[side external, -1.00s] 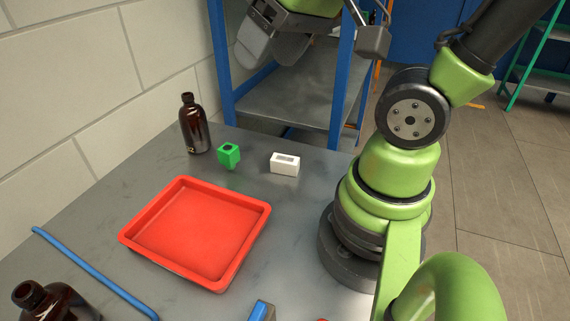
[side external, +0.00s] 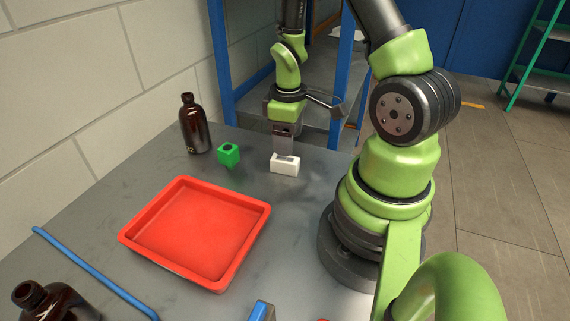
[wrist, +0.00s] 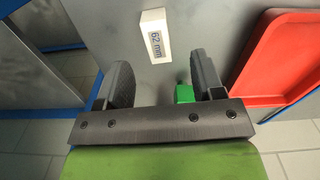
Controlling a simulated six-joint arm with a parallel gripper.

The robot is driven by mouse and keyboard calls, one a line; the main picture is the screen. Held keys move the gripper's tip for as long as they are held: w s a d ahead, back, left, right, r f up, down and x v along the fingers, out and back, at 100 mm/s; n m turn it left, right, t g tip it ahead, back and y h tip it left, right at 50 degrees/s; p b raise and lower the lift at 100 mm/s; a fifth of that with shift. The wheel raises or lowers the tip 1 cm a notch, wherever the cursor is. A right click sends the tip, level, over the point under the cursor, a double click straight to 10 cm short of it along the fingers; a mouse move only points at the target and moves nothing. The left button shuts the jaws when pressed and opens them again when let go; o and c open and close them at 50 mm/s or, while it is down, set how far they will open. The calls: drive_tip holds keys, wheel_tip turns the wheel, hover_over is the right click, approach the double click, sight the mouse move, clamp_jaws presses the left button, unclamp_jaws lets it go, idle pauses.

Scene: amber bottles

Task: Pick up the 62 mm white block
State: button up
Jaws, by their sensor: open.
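The white block (side external: 285,164) lies on the grey table near its far edge. In the wrist view the white block (wrist: 155,36) shows a "62 mm" label, ahead of the gap between my fingers. My gripper (side external: 284,150) points down just above or at the block in the side view; whether it touches the block I cannot tell. The wrist view shows my gripper (wrist: 160,80) open, with two dark fingers apart and nothing seen held between them.
A green block (side external: 229,154) stands left of the white block, with an amber bottle (side external: 195,125) beyond it. A red tray (side external: 262,222) takes up the middle of the table. A blue rod (side external: 95,272) and another amber bottle (side external: 58,303) are at the near left.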

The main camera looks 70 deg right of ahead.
sight(285, 158)
drive_tip(key=shift+w+d+f, duration=0.1)
drive_tip(key=shift+w+f, duration=0.1)
drive_tip(key=shift+f, duration=1.7)
drive_tip(key=shift+w+d+f, duration=0.1)
drive_tip(key=shift+w+f, duration=0.1)
drive_tip(key=shift+f, duration=1.65)
drive_tip(key=shift+c, duration=0.3)
drive_tip(key=c, duration=1)
